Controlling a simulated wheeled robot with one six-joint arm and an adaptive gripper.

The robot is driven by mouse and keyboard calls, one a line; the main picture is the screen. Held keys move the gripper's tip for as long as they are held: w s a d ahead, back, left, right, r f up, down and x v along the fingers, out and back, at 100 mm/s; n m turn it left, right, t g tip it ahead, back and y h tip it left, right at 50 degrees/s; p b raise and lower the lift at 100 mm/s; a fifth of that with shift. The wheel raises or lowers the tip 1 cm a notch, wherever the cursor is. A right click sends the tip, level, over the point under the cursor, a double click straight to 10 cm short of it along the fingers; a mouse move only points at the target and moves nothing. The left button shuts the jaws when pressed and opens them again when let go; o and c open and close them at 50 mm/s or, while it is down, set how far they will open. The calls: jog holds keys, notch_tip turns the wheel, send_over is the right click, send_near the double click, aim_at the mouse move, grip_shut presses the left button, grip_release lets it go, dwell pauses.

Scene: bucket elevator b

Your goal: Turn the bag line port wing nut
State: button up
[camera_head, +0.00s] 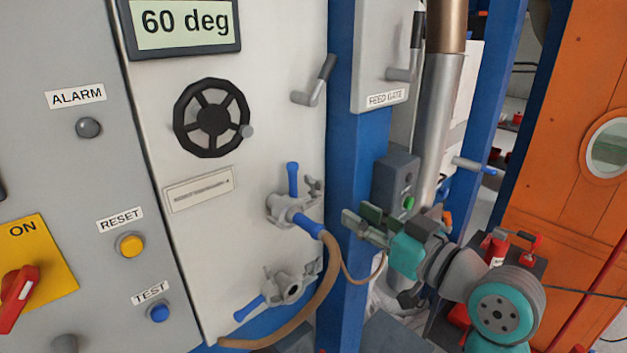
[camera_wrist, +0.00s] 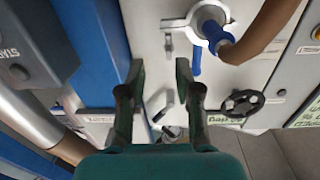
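Two grey clamped ports sit on the pale panel in the head view. The upper port (camera_head: 282,207) has a blue handle pointing up, and a blue hose end (camera_head: 308,226) with a brown hose is on it. A small grey wing nut (camera_head: 315,186) shows at its right side. The lower port (camera_head: 290,288) has an open mouth and a blue handle pointing down-left. No label tells which is the bag line port. My gripper (camera_head: 362,221) is open and empty, right of the upper port and apart from it. The wrist view shows both fingers (camera_wrist: 159,76) spread, with the upper port (camera_wrist: 180,24) beyond them.
A blue post (camera_head: 350,130) stands behind my gripper. The brown hose (camera_head: 328,285) hangs down between the gripper and the lower port. A black handwheel (camera_head: 211,118) and a grey lever (camera_head: 318,82) stick out above. A grey box with a green button (camera_head: 397,185) is close to my gripper.

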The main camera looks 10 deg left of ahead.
aim_at(322, 185)
jog(key=shift+n+g+y, duration=0.3)
jog(key=shift+n+g, duration=0.1)
jog(key=shift+n, duration=0.2)
jog(key=w+a+r, duration=0.1)
jog(key=w+a, duration=0.1)
jog(key=a, duration=0.1)
jog(key=w+a+r, duration=0.1)
jog(key=w+a, duration=0.1)
jog(key=a, duration=0.1)
jog(key=w+a, duration=0.2)
jog(key=a, duration=0.1)
jog(key=shift+w+a+r, duration=0.15)
jog(key=shift+w+r, duration=0.05)
jog(key=shift+r, duration=0.2)
grip_shut()
